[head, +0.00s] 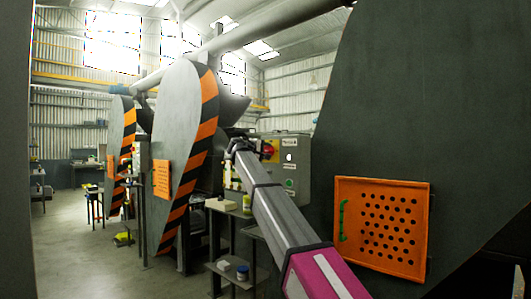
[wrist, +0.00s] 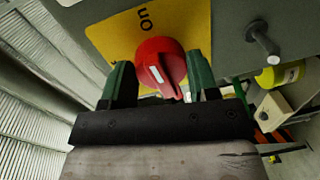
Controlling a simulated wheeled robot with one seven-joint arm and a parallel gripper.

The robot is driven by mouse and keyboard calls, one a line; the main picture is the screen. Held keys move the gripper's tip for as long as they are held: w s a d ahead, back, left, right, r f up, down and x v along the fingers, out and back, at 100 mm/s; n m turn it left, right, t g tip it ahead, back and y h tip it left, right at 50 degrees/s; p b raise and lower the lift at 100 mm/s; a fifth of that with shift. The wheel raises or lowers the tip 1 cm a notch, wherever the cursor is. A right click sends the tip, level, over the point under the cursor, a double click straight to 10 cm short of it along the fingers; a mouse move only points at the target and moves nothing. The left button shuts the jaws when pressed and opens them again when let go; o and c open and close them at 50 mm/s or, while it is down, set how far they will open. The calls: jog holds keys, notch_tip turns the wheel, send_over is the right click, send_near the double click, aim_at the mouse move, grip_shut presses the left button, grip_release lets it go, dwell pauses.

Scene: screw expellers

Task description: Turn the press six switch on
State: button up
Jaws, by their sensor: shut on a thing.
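A red rotary switch (wrist: 160,62) sits on a yellow plate (wrist: 112,36) with the word "on", which appears upside down in the wrist view. The knob has a white mark on its handle. My gripper (wrist: 160,74) has its two dark green fingers on either side of the knob and is shut on it. In the head view the red switch (head: 271,150) is on the front of a grey-green control box (head: 296,165), and my gripper (head: 243,147) reaches it from the left. The box's labels are too small to read.
A large dark press guard with an orange perforated panel (head: 382,226) stands close on the right. A striped guard (head: 185,150) is on the left. In the wrist view a metal peg (wrist: 262,38) juts from the box.

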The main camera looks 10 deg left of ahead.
jog(key=shift+f+m, duration=0.1)
jog(key=shift+m, duration=0.4)
jog(key=o, duration=0.9)
jog(key=shift+s, duration=0.1)
jog(key=v, duration=1)
jog(key=shift+s+a, duration=0.2)
jog(key=shift+s, duration=0.05)
